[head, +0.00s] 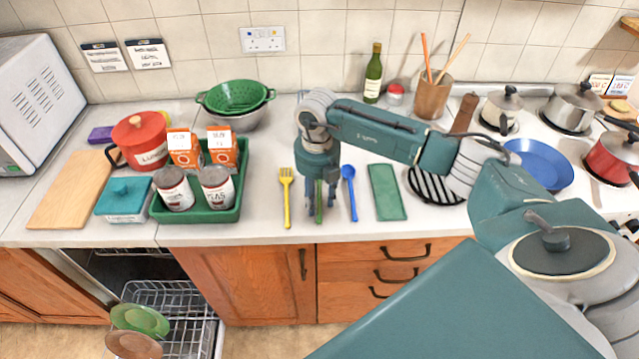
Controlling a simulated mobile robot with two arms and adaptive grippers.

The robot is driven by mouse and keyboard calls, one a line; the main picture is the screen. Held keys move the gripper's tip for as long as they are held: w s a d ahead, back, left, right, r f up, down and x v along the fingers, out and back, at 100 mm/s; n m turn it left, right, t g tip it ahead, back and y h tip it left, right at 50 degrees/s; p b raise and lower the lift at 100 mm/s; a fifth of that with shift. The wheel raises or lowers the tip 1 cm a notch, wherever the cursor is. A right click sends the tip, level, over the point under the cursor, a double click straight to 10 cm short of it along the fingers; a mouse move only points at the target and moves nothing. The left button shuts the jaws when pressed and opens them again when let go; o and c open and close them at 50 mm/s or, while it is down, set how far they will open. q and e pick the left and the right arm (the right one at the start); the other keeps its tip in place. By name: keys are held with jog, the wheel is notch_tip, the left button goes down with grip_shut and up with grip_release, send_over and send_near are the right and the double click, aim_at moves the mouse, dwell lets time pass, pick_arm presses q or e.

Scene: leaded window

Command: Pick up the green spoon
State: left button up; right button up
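The green spoon (319,210) lies on the worktop between a yellow fork (287,197) and a blue spoon (350,191). Only a narrow green strip of it shows; the rest is hidden by my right gripper. My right gripper (320,203) points down over it, with one finger on each side of the green strip and a gap between them. The fingers look apart, not closed on the spoon; whether they touch the worktop is unclear. My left gripper is not in view.
A green tray (240,193) with cans and boxes stands to the left. A green cloth (386,192) and a black trivet (436,186) lie to the right. A colander (237,97) sits behind. A dishwasher rack (180,301) is pulled out below the front edge.

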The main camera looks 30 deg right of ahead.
jog(key=c, duration=1)
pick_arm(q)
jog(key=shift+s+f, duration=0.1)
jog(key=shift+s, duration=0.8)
pick_arm(e)
jog(key=shift+o, duration=0.2)
jog(key=shift+r, duration=0.5)
notch_tip(320, 180, up, 12)
jog(key=b, duration=0.4)
notch_tip(320, 180, up, 6)
send_over(317, 202)
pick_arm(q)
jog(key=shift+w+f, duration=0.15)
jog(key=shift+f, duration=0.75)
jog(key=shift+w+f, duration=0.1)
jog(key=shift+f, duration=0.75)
pick_arm(e)
jog(key=shift+s+r, duration=0.15)
jog(key=shift+r, duration=0.45)
